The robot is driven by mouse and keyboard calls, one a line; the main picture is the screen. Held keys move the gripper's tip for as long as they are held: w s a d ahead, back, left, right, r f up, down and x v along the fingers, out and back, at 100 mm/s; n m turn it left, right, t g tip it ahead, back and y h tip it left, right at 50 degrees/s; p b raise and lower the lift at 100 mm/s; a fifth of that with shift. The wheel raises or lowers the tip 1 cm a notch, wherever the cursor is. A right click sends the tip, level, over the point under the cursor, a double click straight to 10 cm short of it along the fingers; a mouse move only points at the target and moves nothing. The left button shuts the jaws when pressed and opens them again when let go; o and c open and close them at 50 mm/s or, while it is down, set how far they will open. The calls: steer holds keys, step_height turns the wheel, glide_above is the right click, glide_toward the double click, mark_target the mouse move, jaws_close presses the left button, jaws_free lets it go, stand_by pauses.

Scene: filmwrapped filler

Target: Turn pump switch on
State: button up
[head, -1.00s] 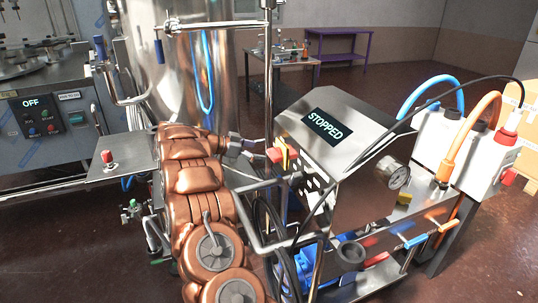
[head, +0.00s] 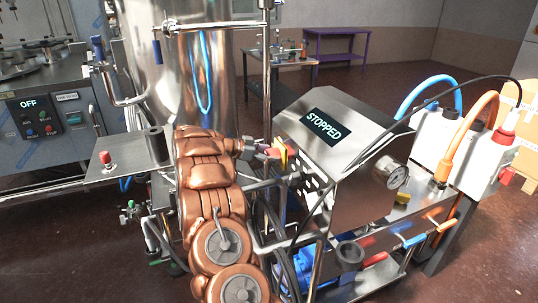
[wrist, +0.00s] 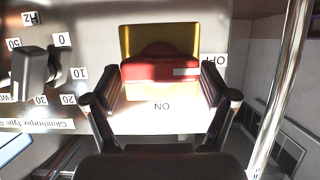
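The pump switch is a red rotary knob (wrist: 160,70) on a yellow plate (wrist: 131,40), set in a steel panel. "ON" and "OFF" labels beside it read upside down in the wrist view. My gripper (wrist: 162,88) is open, with one finger on each side of the red knob. I cannot tell if the fingers touch it. In the head view my gripper (head: 262,149) is at the switch's yellow plate (head: 283,155), on the left side of the pump cabinet (head: 365,205). Its display (head: 326,126) reads "STOPPED".
A speed dial (wrist: 35,75) marked in Hz sits left of the switch in the wrist view. A vertical steel post (wrist: 283,90) stands at the right. A steel tank (head: 200,70) and a machine with an "OFF" display (head: 30,103) are at the left in the head view.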

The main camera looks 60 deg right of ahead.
steer(key=c, duration=0.7)
